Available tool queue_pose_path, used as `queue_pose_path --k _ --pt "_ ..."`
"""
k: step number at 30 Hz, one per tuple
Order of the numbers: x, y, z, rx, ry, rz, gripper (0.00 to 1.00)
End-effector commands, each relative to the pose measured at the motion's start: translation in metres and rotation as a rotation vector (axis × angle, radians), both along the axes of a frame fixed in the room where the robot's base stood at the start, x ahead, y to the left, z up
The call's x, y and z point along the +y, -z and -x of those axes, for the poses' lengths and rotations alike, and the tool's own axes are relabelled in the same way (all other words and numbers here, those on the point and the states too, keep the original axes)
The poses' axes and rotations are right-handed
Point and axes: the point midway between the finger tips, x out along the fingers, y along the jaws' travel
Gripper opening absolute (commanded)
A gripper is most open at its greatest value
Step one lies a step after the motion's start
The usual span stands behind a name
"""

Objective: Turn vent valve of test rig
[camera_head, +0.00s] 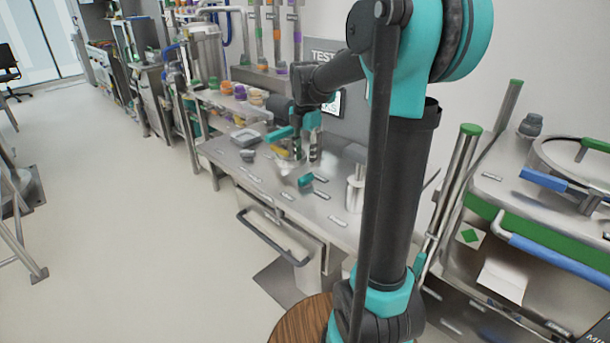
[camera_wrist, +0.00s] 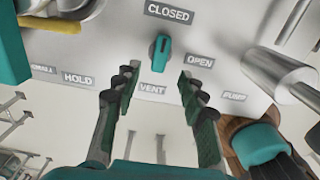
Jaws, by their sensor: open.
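The vent valve's teal knob (camera_wrist: 160,53) stands on a grey metal panel (camera_wrist: 110,45) in the wrist view. It is roughly upright in the picture, its dark mark towards the CLOSED label (camera_wrist: 168,13). The OPEN label (camera_wrist: 200,61) is to its right, and the VENT label (camera_wrist: 152,89) is below it. My gripper (camera_wrist: 158,76) is open and empty, its fingers either side of and just below the knob in the picture, seemingly not touching it. In the head view my gripper (camera_head: 304,158) hangs over the bench, with a small teal piece (camera_head: 305,180), probably the knob, close by.
A metal cylinder (camera_wrist: 285,72) stands right of the knob, and also shows in the head view (camera_head: 355,190). A HOLD label (camera_wrist: 78,78) and a teal part (camera_wrist: 12,55) lie left. A bench handle (camera_head: 265,238) sticks out at the front. The floor (camera_head: 130,240) at left is clear.

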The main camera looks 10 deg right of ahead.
Motion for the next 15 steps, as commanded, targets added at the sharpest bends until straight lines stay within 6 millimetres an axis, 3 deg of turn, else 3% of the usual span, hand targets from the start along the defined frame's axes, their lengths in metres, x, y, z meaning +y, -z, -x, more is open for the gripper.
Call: queue_pose_path --k 7,15 --pt "0.000 0.046 0.000 0.000 0.001 0.000 0.41" --pt "0.000 0.070 0.000 0.000 0.001 0.000 0.41"
